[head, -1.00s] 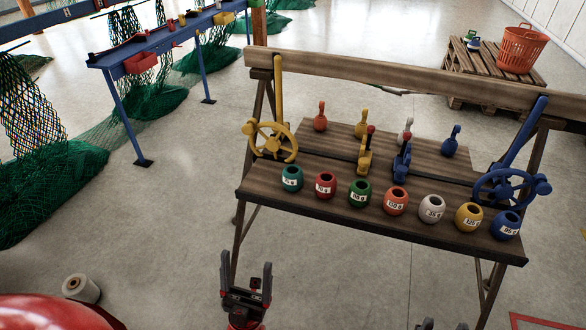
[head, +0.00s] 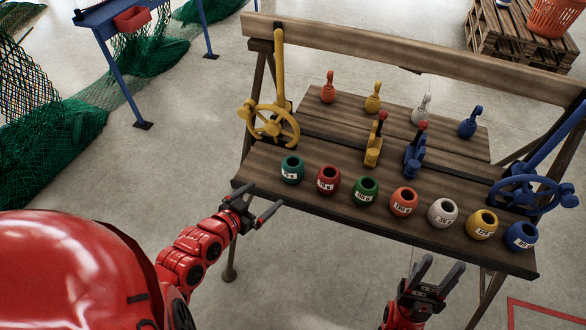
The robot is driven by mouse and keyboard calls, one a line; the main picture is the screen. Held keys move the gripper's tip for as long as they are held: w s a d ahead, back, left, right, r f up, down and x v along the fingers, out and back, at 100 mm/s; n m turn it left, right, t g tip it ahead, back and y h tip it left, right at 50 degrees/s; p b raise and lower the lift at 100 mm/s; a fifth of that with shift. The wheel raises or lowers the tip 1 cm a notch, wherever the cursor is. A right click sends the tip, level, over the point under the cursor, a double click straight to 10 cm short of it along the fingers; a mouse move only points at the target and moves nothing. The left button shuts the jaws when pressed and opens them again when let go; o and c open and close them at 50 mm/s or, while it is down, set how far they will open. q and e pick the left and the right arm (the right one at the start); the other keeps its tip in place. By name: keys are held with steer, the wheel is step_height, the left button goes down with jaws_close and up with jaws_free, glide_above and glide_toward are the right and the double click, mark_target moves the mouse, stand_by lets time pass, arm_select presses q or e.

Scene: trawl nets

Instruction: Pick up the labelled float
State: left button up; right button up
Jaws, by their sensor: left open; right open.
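Several round labelled floats stand in a row along the front of the wooden bench (head: 330,222): teal (head: 291,170), red (head: 328,180), green (head: 365,190), orange-red (head: 404,201), white (head: 442,212), yellow (head: 482,224) and blue (head: 520,236). Each has an open hole on top and a white weight label. Some labels are too small to read surely. My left gripper (head: 262,203) is open and empty, just off the bench's front edge, below the teal float. My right gripper (head: 439,269) is open and empty, in front of the bench, below the white float.
Behind the floats stand a yellow handwheel (head: 270,125), a blue handwheel (head: 527,196), two red-knobbed levers and several small skittle-shaped pieces. A wooden beam (head: 400,60) crosses the back. The floor before the bench is clear.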

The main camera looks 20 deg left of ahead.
arm_select(q)
steer(key=b, duration=0.8)
glide_toward(288, 176)
steer(key=w+f, duration=0.2)
steer(key=w, duration=0.1)
steer(key=x, duration=0.4)
steer(key=shift+d+r, duration=0.25)
steer(key=shift+d, duration=0.05)
steer(key=shift+p+x, duration=0.45)
steer(key=shift+x, duration=2.8)
steer(key=shift+w+a+r, duration=0.15)
steer(key=shift+r, duration=0.1)
steer(key=c, duration=1.2)
